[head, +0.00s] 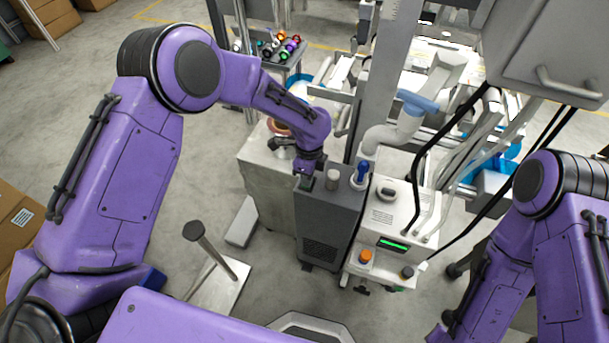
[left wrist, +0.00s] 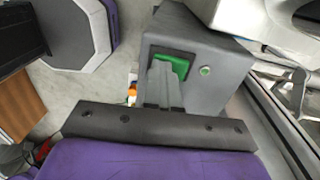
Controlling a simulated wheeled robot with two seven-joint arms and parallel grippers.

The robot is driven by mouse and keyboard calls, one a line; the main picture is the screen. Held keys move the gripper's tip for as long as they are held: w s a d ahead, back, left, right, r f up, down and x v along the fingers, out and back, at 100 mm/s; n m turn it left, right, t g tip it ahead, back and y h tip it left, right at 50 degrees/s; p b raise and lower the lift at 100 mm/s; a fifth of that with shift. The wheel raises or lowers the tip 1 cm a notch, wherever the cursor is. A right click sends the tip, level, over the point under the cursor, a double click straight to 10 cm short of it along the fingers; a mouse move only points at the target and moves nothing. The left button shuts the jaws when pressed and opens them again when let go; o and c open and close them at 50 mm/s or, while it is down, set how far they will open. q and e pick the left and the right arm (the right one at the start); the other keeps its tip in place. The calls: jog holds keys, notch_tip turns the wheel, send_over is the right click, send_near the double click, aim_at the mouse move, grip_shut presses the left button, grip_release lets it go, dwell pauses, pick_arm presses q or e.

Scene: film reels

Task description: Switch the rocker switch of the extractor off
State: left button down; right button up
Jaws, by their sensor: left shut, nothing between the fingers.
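The extractor (head: 324,225) is a dark grey box with a vent grille low on its front, in the middle of the head view. In the left wrist view its grey top (left wrist: 205,95) carries a green rocker switch (left wrist: 178,64) in a dark frame, and a small round green light (left wrist: 205,71) beside it. My left gripper (head: 308,180) is shut and empty over the extractor's top. In the left wrist view its fingertips (left wrist: 163,70) overlap the switch and hide part of it. I cannot tell whether they touch it or which way it is tilted. My right gripper is out of view.
A white machine (head: 395,215) with a green display and knobs stands right of the extractor. A grey cabinet (head: 265,175) stands on its left. Black cables hang at the right. A post on a plate (head: 215,270) stands on the floor at front left.

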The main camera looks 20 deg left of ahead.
pick_arm(q)
jog(key=shift+w+a, duration=0.1)
jog(key=shift+w, duration=0.25)
jog(key=shift+w+f, duration=0.15)
jog(key=shift+w, duration=0.2)
jog(key=r+p, duration=0.5)
jog(key=shift+w+r+p, duration=0.3)
jog(key=shift+r+b, duration=0.75)
jog(key=shift+b, duration=0.05)
notch_tip(320, 180, up, 7)
jog(key=shift+w, duration=0.25)
